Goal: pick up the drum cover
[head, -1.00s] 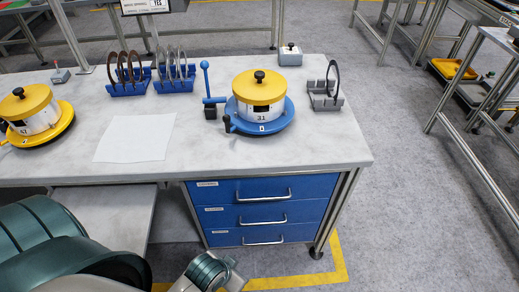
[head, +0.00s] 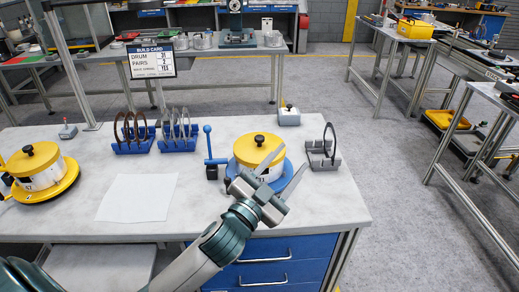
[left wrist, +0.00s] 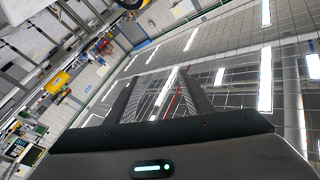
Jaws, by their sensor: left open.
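A yellow drum cover (head: 258,146) with a black knob sits on a white drum in a blue round base (head: 231,168), right of the table's middle. A second yellow cover (head: 30,160), also with a black knob, sits on a white drum in a yellow base (head: 62,184) at the left. My left gripper (head: 294,156) is open and empty, in front of the right drum in the head view, its fingers hiding part of that drum and base. The left wrist view shows both its fingers (left wrist: 158,92) apart, with no cover between them. My right gripper is not in view.
On the table (head: 100,160) are blue racks (head: 178,145) holding rings, a grey rack (head: 324,164) with one ring, a blue-handled lever (head: 208,144), a grey box (head: 289,119) and a white sheet (head: 138,197). A build card (head: 150,60) hangs behind.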

